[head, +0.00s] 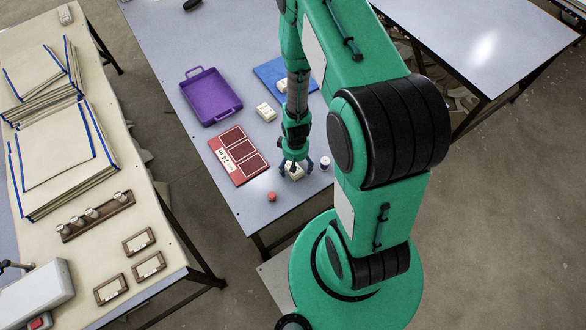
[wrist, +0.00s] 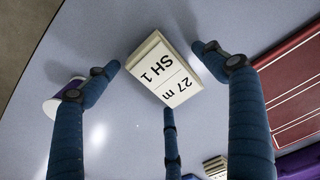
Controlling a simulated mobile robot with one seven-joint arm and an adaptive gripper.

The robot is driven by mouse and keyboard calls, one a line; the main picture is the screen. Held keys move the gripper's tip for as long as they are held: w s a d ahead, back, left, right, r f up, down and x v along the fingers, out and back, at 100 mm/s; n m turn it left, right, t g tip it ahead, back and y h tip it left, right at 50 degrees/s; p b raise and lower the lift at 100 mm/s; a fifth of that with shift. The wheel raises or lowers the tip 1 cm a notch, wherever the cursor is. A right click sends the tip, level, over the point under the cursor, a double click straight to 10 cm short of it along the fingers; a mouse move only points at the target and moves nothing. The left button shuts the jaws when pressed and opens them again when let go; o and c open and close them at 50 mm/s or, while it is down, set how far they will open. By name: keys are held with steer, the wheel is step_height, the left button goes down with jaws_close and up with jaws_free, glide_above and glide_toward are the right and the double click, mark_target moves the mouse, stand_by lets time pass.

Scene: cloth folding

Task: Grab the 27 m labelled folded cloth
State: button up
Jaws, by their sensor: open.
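The cream folded cloth (wrist: 162,70) with a printed label "27 m SH 1" lies flat on the grey-white table, seen close in the wrist view. In the head view the same cloth (head: 295,173) is partly hidden under my gripper. My gripper (head: 296,164) points down over it. In the wrist view my gripper (wrist: 155,68) is open, with blue fingers spread on either side of the cloth and a third finger at its near edge. I cannot tell whether that finger touches the cloth.
A red board labelled 74 m (head: 238,155), a purple tray (head: 211,98), another cream cloth (head: 265,112) and a blue mat (head: 272,74) share the table (head: 160,50). A small red object (head: 272,197) and a purple-and-white cup (head: 325,163) stand close to my gripper.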

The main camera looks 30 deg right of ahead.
steer(key=c, duration=1.2)
steer(key=shift+c, duration=0.2)
steer(key=shift+r, duration=0.75)
step_height(320, 180, up, 2)
steer(key=s+a, duration=0.2)
steer(key=s, duration=0.5)
steer(key=s+a+r, duration=0.1)
steer(key=s+a, duration=0.1)
steer(key=s, duration=0.6)
steer(key=shift+s+a+r, duration=0.15)
steer(key=shift+s+r, duration=0.1)
